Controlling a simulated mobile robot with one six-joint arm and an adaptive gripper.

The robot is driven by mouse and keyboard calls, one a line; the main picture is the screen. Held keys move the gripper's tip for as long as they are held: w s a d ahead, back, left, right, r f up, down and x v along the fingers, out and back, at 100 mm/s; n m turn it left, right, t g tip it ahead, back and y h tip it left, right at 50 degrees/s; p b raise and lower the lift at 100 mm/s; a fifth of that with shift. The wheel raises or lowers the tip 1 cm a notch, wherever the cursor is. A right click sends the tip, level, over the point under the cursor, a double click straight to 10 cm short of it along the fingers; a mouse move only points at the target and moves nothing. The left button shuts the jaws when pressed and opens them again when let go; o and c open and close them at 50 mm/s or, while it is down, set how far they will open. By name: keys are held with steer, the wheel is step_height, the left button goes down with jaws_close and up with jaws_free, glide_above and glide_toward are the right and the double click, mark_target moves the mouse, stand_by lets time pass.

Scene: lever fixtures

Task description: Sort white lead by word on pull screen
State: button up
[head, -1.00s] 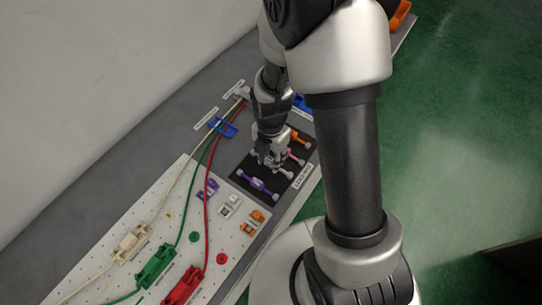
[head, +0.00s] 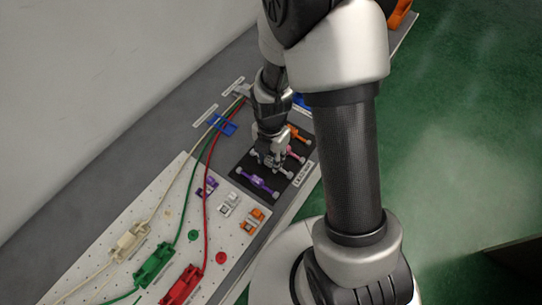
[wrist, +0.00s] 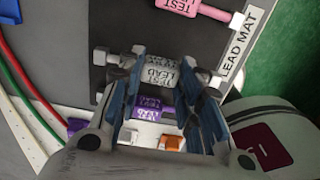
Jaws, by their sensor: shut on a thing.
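My gripper (head: 268,160) is over the black lead mat (head: 241,167). In the wrist view its blue-sided fingers (wrist: 164,104) stand on either side of the white lead (wrist: 160,74), shut on its middle. The lead's grey end pieces show beyond the fingers, and its printed label reads upside down. A purple lead (head: 260,184) lies nearer on the mat. A pink lead (head: 295,152) and an orange lead (head: 303,138) lie farther along it. I cannot make out a pull screen or its word.
Purple (head: 207,187), white (head: 228,206) and orange (head: 252,219) clips sit on the pegboard beside the mat. Cream (head: 131,239), green (head: 154,264) and red (head: 181,286) plugs trail cables through a blue guide (head: 223,125). The grey bench between the cables and wall is mostly clear.

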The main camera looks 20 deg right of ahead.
steer(key=shift+f, duration=0.15)
steer(key=shift+f+b, duration=0.45)
steer(key=o, duration=1.1)
steer(key=o, duration=0.5)
